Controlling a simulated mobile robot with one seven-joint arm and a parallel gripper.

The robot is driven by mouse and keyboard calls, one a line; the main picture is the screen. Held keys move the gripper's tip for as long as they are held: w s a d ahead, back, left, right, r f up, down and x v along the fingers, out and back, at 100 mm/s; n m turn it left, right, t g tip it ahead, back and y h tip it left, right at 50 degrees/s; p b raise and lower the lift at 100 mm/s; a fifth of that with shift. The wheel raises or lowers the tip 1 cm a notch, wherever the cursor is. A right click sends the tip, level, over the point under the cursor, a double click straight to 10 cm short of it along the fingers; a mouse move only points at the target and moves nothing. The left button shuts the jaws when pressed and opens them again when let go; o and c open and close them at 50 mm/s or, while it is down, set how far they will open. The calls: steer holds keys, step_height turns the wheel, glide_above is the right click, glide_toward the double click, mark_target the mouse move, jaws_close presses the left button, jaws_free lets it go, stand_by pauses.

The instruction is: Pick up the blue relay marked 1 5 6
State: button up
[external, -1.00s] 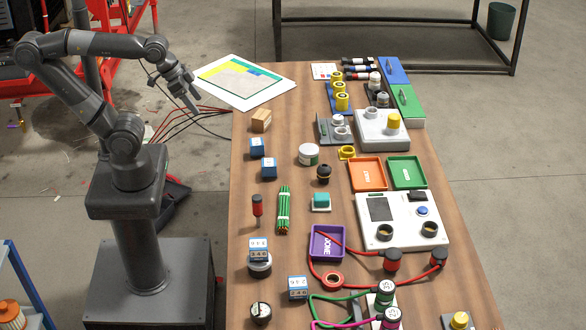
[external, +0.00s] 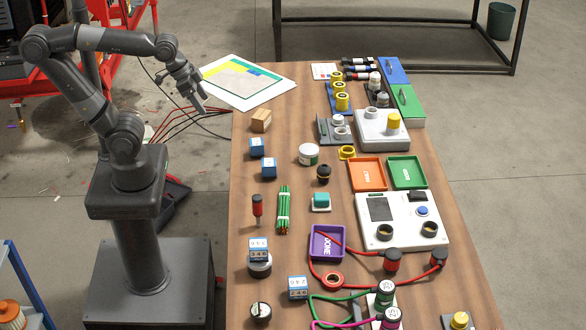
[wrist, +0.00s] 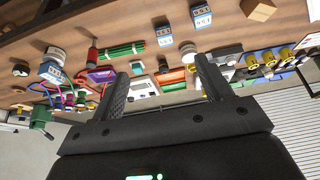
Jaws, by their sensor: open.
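Two blue relays stand near the left edge of the table, a farther one (external: 257,147) and a nearer one (external: 269,168). They also show at the top of the wrist view, one (wrist: 164,34) left of the other (wrist: 201,16). Two more blue blocks with white number faces stand nearer the camera, one (external: 258,245) on a round base and one (external: 298,288) on the table. I cannot read for certain which bears 1 5 6. My gripper (external: 201,104) is open and empty, off the table's far left edge, apart from all relays; its fingers (wrist: 162,76) show in the wrist view.
A wooden block (external: 261,120) stands beyond the relays. Cables (external: 185,118) hang near my gripper. Bare tabletop lies between the relays and the jar.

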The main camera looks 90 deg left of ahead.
steer(key=w+a+f+g, duration=0.3)
steer(key=w+a+f, duration=0.35)
steer(key=w, duration=0.35)
steer(key=n+g, duration=0.1)
steer(key=g, duration=0.1)
glide_toward(256, 141)
steer(key=shift+s+d+f, duration=0.25)
steer(key=shift+d+f, duration=0.05)
steer(key=shift+a+f, duration=0.15)
steer(key=shift+f, duration=0.15)
step_height(256, 141, down, 6)
steer(key=shift+w+r, duration=0.1)
steer(key=shift+w+a+f, duration=0.1)
steer(key=shift+w+f, duration=0.05)
steer(key=shift+f, duration=1.1)
steer(key=shift+w+f, duration=0.1)
steer(key=shift+f, duration=1.15)
steer(key=shift+c, duration=0.3)
steer(key=c, duration=1.1)
